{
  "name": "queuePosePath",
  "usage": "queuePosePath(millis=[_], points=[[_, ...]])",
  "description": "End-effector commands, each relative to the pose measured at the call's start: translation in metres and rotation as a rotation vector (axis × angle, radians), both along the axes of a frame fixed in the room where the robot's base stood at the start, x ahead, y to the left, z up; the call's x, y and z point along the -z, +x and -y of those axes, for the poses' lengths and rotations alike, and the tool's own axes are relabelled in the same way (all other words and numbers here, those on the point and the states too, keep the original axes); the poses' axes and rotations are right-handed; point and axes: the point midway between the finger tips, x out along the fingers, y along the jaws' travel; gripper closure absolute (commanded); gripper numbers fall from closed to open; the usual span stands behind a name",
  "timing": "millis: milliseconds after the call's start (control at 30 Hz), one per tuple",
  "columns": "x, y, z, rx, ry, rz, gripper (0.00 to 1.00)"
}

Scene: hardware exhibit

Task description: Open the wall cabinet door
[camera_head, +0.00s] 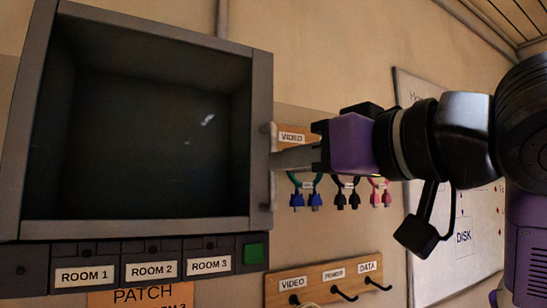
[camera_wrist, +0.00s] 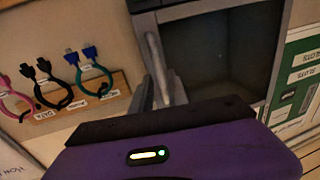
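The wall cabinet (camera_head: 262,95) is a grey-framed box with a dark, glassy front, filling the left of the head view. Its door looks shut, with faint glints on the dark pane. A vertical bar handle (camera_head: 267,190) stands at its right edge. In the wrist view the handle (camera_wrist: 153,48) runs beside the cabinet frame (camera_wrist: 205,8). My gripper (camera_head: 284,160) reaches in from the right, its grey fingers at the handle. I cannot tell whether the fingers are closed around the handle or only beside it; the wrist view hides part of them behind my purple gripper body.
Blue, black and pink cables (camera_head: 347,192) hang on the wall right of the cabinet, behind my gripper. A wooden hook board (camera_head: 318,277) is below them. A labelled panel (camera_head: 150,266) with a green button runs under the cabinet. A whiteboard (camera_head: 470,262) is at right.

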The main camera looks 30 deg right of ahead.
Motion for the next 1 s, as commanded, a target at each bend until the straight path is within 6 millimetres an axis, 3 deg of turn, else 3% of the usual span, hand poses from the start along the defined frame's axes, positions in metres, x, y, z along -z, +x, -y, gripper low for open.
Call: queuePosePath(millis=[300,633,767,1000], points=[[-0.001,0.037,-0.007,-0.001,0.000,0.000,0.80],[0.000,0.041,-0.008,-0.001,-0.001,0.002,0.80],[0.000,0.041,-0.009,-0.001,-0.001,0.002,1.00],[0.000,0.041,-0.008,-0.001,-0.001,0.002,1.00]])
